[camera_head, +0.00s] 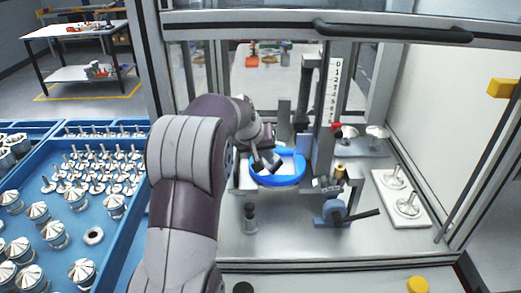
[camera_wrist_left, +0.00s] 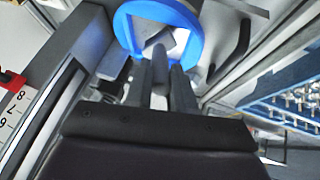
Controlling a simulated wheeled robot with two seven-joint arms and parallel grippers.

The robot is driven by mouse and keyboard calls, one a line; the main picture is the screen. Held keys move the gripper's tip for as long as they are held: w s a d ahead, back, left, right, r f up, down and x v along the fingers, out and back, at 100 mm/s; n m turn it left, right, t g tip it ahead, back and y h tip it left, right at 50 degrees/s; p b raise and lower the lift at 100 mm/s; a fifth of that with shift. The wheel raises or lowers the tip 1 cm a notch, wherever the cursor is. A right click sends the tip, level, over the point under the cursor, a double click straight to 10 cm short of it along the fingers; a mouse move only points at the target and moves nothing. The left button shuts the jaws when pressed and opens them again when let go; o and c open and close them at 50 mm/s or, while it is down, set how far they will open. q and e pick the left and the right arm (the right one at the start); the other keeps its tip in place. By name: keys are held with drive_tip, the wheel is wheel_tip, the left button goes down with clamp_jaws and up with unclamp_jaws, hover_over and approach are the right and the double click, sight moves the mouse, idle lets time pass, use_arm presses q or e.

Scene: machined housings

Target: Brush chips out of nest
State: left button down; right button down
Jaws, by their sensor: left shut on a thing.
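A blue ring-shaped nest (camera_head: 283,180) sits on the fixture inside the machine enclosure, with a pale inside. It also shows at the top of the left wrist view (camera_wrist_left: 192,20). My left gripper (camera_head: 265,162) reaches in from the left and is over the ring's near left part. In the left wrist view its dark fingers (camera_wrist_left: 164,75) point at the ring's opening. They are shut on a slim grey thing, likely the brush (camera_wrist_left: 158,58), which is mostly hidden between them. I cannot make out any chips. My right gripper is not in view.
A column with a number scale (camera_head: 332,92) stands right behind the ring. A blue clamp with a black lever (camera_head: 337,211) is at front right. A white plate (camera_head: 400,197) with metal parts lies further right. A blue tray (camera_head: 130,232) of metal parts is left.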

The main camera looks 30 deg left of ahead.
use_arm(q)
drive_tip(key=shift+s+a+f+b, duration=0.1)
drive_tip(key=shift+s+a+b, duration=0.1)
drive_tip(key=shift+a+b, duration=0.3)
drive_tip(key=w+d+p, duration=0.1)
drive_tip(key=d, duration=0.2)
drive_tip(key=shift+w+d+p, duration=0.15)
drive_tip(key=shift+w+p, duration=0.2)
drive_tip(key=shift+w, duration=0.05)
drive_tip(key=shift+r, duration=0.2)
wheel_tip(320, 180, up, 6)
drive_tip(key=p, duration=0.4)
drive_tip(key=shift+p, duration=0.35)
